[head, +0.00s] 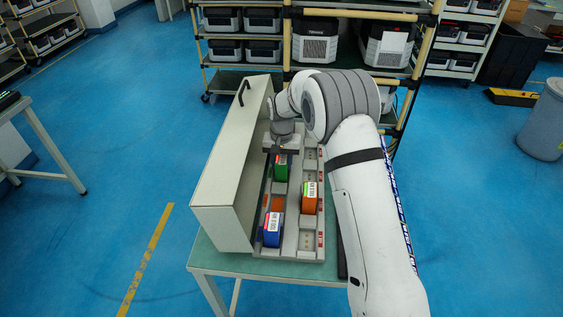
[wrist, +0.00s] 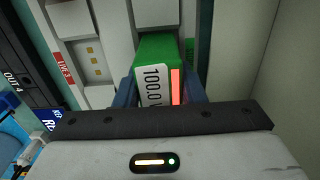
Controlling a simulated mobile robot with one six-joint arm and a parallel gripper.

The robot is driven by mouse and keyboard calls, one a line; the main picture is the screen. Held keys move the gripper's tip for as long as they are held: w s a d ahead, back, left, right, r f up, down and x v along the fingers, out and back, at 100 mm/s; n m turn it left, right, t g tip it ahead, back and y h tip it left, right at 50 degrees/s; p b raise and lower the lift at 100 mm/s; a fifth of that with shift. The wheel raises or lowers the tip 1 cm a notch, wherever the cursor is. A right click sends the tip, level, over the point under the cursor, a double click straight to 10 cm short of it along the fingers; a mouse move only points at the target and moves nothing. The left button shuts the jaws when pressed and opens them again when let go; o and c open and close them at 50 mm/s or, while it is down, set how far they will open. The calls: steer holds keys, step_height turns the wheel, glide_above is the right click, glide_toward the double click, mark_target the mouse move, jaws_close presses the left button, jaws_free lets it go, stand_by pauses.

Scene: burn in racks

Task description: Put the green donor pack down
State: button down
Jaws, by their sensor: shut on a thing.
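The green donor pack (head: 281,168) is under my gripper (head: 281,152), in the far left part of the rack tray (head: 290,244) on the table. In the wrist view the green pack (wrist: 156,50) sits between the two dark jaws of my gripper (wrist: 158,92), which are shut on it. Its white label reads about "100.0" beside a red-pink strip. The pack is upright over a tray channel. I cannot tell whether its bottom touches the tray.
A blue pack (head: 272,229) stands at the near left of the tray and an orange pack (head: 309,197) in the right row. A tall cream panel with a black handle (head: 232,170) runs along the tray's left side. Shelving with grey-black units (head: 315,45) stands behind the table.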

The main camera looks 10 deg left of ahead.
steer(key=c, duration=0.9)
jaws_free()
steer(key=shift+f, duration=0.1)
